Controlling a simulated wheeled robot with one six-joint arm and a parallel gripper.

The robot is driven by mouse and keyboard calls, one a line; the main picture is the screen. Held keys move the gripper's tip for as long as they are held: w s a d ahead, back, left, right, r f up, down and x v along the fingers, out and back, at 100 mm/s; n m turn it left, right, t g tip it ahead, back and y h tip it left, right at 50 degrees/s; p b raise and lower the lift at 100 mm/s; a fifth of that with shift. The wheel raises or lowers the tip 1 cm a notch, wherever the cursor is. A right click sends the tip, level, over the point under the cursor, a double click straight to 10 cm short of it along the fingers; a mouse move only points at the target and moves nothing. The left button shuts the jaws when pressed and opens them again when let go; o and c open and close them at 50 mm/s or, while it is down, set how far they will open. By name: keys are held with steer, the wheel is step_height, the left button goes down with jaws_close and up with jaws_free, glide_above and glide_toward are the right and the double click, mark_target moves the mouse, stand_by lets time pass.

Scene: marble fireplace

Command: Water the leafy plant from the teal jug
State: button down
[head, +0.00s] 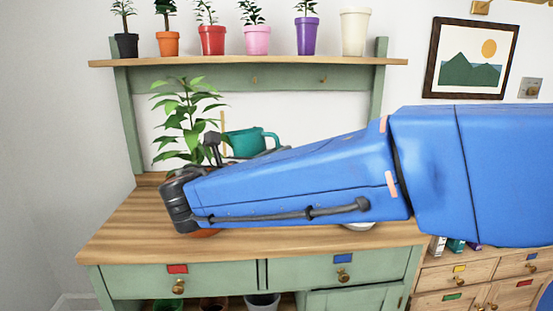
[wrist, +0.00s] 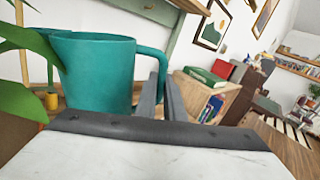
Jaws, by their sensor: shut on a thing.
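The teal jug (head: 243,143) stands out above my blue arm in the head view, close to the right of the leafy plant (head: 187,118). It fills the left of the wrist view (wrist: 95,78), looks about upright, and its handle is on the right. My gripper (wrist: 161,95) is shut on that handle. In the head view the gripper is mostly hidden behind my arm. Green leaves (wrist: 22,45) reach in front of the jug's left side in the wrist view. My arm hides the plant's base and the jug's underside in the head view.
The wooden worktop (head: 115,225) is bare at its front left. A shelf (head: 250,61) above holds several small potted plants and a cream pot (head: 354,32). A pale round thing (head: 358,226) shows partly under my arm. A wooden cabinet (head: 470,280) stands at the right.

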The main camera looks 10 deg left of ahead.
mark_target(256, 144)
steer(key=shift+a+f+n, duration=0.15)
steer(key=shift+f+n, duration=0.45)
steer(key=shift+f, duration=0.5)
steer(key=shift+a+n+t, duration=0.1)
steer(key=shift+n+t, duration=0.2)
steer(key=shift+n, duration=0.2)
steer(key=shift+w+a+f, duration=0.1)
steer(key=shift+a+f, duration=0.1)
steer(key=shift+f, duration=0.45)
steer(key=shift+w+a+r+n, duration=0.1)
steer(key=shift+a+r+n, duration=0.15)
steer(key=shift+r+n, duration=0.75)
steer(key=shift+w+a+f+n+t, duration=0.15)
steer(key=shift+a+f+n, duration=0.15)
steer(key=shift+f, duration=0.3)
steer(key=shift+w+a+f+n+t, duration=0.1)
steer(key=shift+a+f+n+t, duration=0.1)
steer(key=shift+a+f, duration=0.3)
steer(key=shift+w+a+r+n+t+y, duration=0.15)
steer(key=shift+a+r+n, duration=0.15)
steer(key=shift+r+n, duration=0.3)
steer(key=shift+a+r+n+t+y, duration=0.1)
steer(key=shift+a+r+n, duration=0.2)
steer(key=shift+r+n, duration=0.3)
steer(key=shift+w+a+r+n+t+y, duration=0.15)
steer(key=shift+a+r+n, duration=0.15)
steer(key=shift+r+n, duration=0.3)
steer(key=shift+a+r+n, duration=0.15)
steer(key=shift+n, duration=0.15)
